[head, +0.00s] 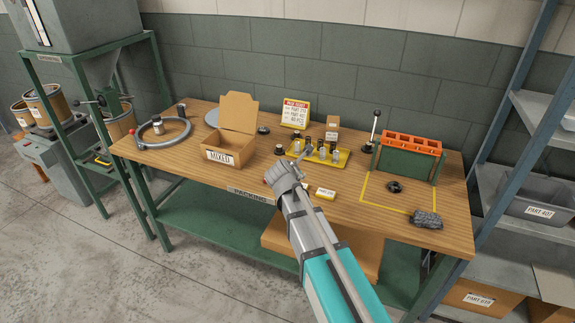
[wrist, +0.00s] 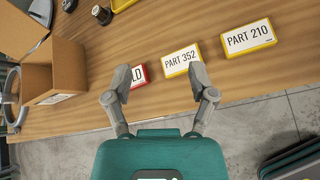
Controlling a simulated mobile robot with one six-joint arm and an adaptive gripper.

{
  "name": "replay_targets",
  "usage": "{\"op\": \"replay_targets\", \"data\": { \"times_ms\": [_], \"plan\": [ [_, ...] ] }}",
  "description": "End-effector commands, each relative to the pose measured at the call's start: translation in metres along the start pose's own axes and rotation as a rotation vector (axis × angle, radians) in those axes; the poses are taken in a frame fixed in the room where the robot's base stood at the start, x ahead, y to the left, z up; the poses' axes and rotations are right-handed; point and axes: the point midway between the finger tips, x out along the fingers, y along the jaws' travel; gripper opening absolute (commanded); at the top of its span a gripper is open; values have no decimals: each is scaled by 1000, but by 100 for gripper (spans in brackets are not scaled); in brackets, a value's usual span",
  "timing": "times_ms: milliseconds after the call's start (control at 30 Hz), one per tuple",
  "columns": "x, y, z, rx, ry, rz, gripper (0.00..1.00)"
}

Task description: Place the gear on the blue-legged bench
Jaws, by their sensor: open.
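A small dark ring-shaped piece (head: 394,186), possibly the gear, lies inside a yellow outlined square on the wooden packing bench (head: 190,163). It is too small to be sure. This bench has green legs; I see no bench with blue legs. My gripper (head: 285,168) is over the bench's front middle, well left of the dark piece. In the wrist view my gripper (wrist: 165,73) has its fingers spread, with nothing between them. A red-edged sign (wrist: 138,76) and a yellow-edged PART 352 sign (wrist: 182,60) lie near the fingertips.
An open MIXED carton (head: 229,150) stands left of my gripper. A yellow tray (head: 320,153) with several small parts is behind it. An orange-topped green rack (head: 408,158) and a dark grey lump (head: 426,219) are at the right. Blue-framed shelving (head: 500,100) borders the bench's right side.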

Motion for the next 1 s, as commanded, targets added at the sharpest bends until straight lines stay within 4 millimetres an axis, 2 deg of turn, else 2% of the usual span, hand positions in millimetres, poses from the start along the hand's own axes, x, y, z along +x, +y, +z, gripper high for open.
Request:
{"op": "replay_targets", "data": {
  "times_ms": [267, 467, 733, 1000],
  "plan": [
    [5, -44, -5, 241, 44, -95, 73],
    [7, -86, -11, 481, 76, -196, 73],
    [0, -171, -32, 1000, 105, -442, 73],
    [-21, -248, -62, 1535, 62, -748, 73]
  ]
}}
